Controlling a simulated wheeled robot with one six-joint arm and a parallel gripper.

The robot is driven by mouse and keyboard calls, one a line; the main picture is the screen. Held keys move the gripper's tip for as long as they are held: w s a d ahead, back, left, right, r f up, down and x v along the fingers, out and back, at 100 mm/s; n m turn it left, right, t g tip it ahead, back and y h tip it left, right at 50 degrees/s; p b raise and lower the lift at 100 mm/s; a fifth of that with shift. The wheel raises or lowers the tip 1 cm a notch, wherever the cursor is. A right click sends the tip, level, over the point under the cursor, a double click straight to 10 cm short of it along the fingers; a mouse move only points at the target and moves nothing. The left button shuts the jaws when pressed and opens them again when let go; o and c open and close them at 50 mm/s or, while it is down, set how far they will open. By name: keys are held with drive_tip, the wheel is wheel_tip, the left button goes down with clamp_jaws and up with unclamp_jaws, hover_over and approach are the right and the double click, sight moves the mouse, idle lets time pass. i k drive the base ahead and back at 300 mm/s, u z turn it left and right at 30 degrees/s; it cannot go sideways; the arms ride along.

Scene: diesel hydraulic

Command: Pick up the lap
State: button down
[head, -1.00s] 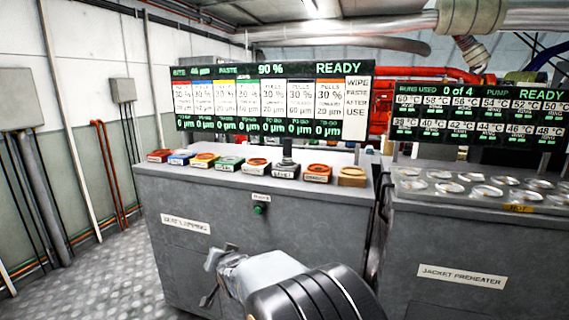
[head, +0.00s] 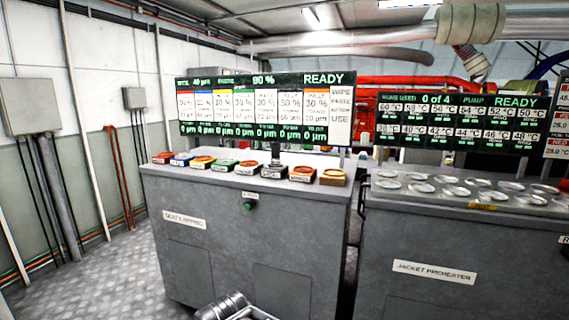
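The lap looks to be the dark upright handle (head: 275,155) on a dark labelled block (head: 273,172), in the row on top of the grey seat lapping bench (head: 235,235). It stands upright among coloured blocks. Nothing of mine touches it. Only a small part of my arm shows at the bottom edge of the head view, in front of the bench. My gripper's fingers are not in view.
Orange, blue, green and tan blocks line the bench top; one is an orange block (head: 302,173). A display (head: 265,110) stands behind them. The jacket preheater (head: 460,245), with several round discs, stands to the right across a narrow gap. Floor (head: 105,275) is clear at left.

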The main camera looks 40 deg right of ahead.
sight(275, 159)
drive_tip(key=u, duration=0.4)
drive_tip(key=k, duration=0.2)
drive_tip(key=z, duration=1.4)
drive_tip(key=i, duration=0.45)
drive_tip(key=z, duration=0.05)
